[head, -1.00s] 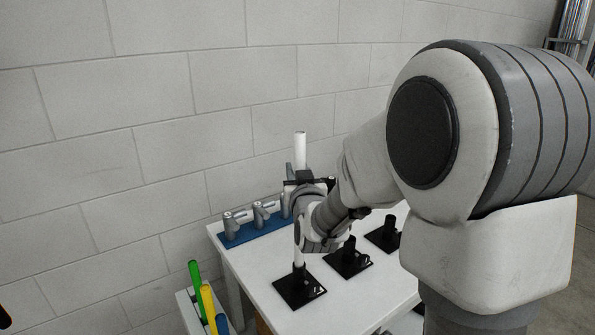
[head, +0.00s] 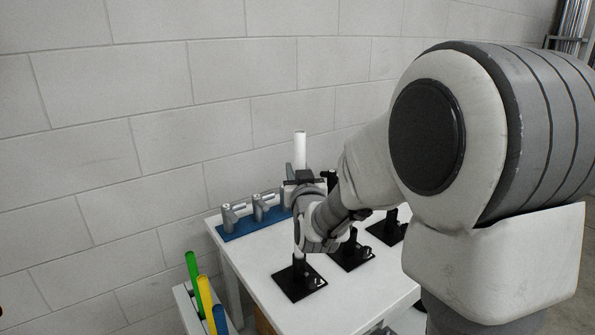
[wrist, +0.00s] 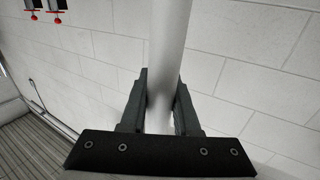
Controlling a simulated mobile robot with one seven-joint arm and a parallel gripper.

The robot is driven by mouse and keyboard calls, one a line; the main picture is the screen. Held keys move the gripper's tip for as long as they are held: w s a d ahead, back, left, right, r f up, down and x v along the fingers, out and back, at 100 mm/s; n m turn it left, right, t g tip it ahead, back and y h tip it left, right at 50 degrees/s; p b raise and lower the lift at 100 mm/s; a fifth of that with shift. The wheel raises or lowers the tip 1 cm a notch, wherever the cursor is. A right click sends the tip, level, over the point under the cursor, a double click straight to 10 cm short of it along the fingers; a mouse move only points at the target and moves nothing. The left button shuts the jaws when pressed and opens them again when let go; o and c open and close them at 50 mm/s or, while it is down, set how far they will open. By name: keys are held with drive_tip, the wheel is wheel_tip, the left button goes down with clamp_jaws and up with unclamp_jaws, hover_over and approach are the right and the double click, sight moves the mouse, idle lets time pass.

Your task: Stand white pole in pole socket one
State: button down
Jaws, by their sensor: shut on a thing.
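The white pole (head: 300,150) stands upright, with its upper part above my gripper (head: 303,182). In the wrist view the white pole (wrist: 170,50) runs between the two dark fingers of my gripper (wrist: 161,95), which is shut on it. Two more black sockets stand behind to the right, the middle one (head: 350,256) and the far one (head: 388,232). No socket number is readable.
The sockets stand on a white table (head: 255,262). A blue rack (head: 240,231) with grey clamps lies along its back left edge. Green (head: 194,275), yellow (head: 205,296) and blue (head: 221,319) poles stand in a holder at lower left. A block wall is close behind.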

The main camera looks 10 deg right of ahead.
drive_tip(key=shift+f, duration=0.25)
drive_tip(key=c, duration=0.6)
unclamp_jaws()
drive_tip(key=shift+o, duration=0.2)
drive_tip(key=s+a+b, duration=0.1)
drive_tip(key=s+b, duration=0.9)
drive_tip(key=s, duration=0.7)
drive_tip(key=s+f+g+y, duration=0.1)
drive_tip(key=s+f+g, duration=1.2)
drive_tip(key=s, duration=0.4)
wheel_tip(320, 180, up, 15)
drive_tip(key=p, duration=1.5)
drive_tip(key=shift+s+d+n+t+p, duration=0.2)
drive_tip(key=shift+d+n+t+p, duration=0.1)
drive_tip(key=shift+d+n+p, duration=0.1)
